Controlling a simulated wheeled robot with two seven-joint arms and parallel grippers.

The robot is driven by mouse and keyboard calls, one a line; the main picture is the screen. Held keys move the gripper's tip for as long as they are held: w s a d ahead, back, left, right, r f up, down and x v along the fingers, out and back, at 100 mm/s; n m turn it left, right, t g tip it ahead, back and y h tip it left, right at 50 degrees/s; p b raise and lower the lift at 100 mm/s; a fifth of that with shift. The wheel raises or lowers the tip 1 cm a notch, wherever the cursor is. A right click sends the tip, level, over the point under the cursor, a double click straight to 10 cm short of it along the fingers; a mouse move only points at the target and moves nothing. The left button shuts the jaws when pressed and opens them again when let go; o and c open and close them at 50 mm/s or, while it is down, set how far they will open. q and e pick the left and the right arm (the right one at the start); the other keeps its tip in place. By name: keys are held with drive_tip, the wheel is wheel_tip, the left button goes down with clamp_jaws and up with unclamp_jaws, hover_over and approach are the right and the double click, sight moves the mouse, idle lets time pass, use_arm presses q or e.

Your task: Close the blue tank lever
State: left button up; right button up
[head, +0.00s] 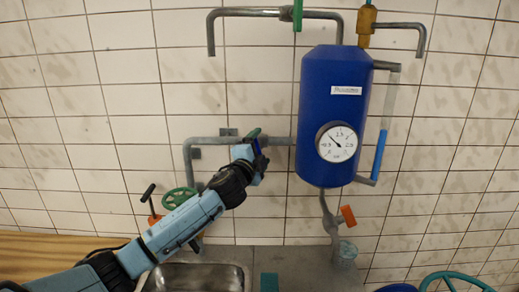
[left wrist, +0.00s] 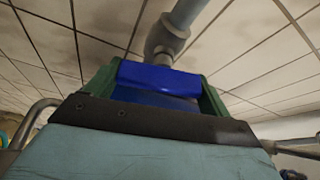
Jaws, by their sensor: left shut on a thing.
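The blue tank (head: 317,95) is fixed to the tiled wall, with a round pressure gauge (head: 338,142) on its front. My left gripper (head: 258,149) is at the grey pipe left of the tank. In the left wrist view its green fingers stand on both sides of a blue lever handle (left wrist: 160,77), and it is shut on this handle. A grey valve body (left wrist: 164,42) and pipe show behind the handle. In the head view the gripper mostly hides the lever, so its angle is hard to tell. My right gripper is not in view.
A green handwheel (head: 178,198) and a black-handled orange valve (head: 150,200) are near my left arm. An orange lever (head: 348,215) is below the tank, above a glass (head: 345,256). A sink (head: 195,278) and another green wheel (head: 455,276) are lower down. Pipes run above.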

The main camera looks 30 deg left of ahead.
use_arm(q)
drive_tip(key=shift+f+m+g+h, duration=0.1)
drive_tip(key=shift+m+g+h, duration=0.3)
drive_tip(key=shift+m, duration=0.7)
drive_tip(key=o, duration=0.9)
drive_tip(key=shift+s, duration=0.15)
drive_tip(key=s+d+b, duration=0.2)
drive_tip(key=s+b, duration=0.1)
drive_tip(key=s, duration=1)
drive_tip(key=shift+d, duration=0.1)
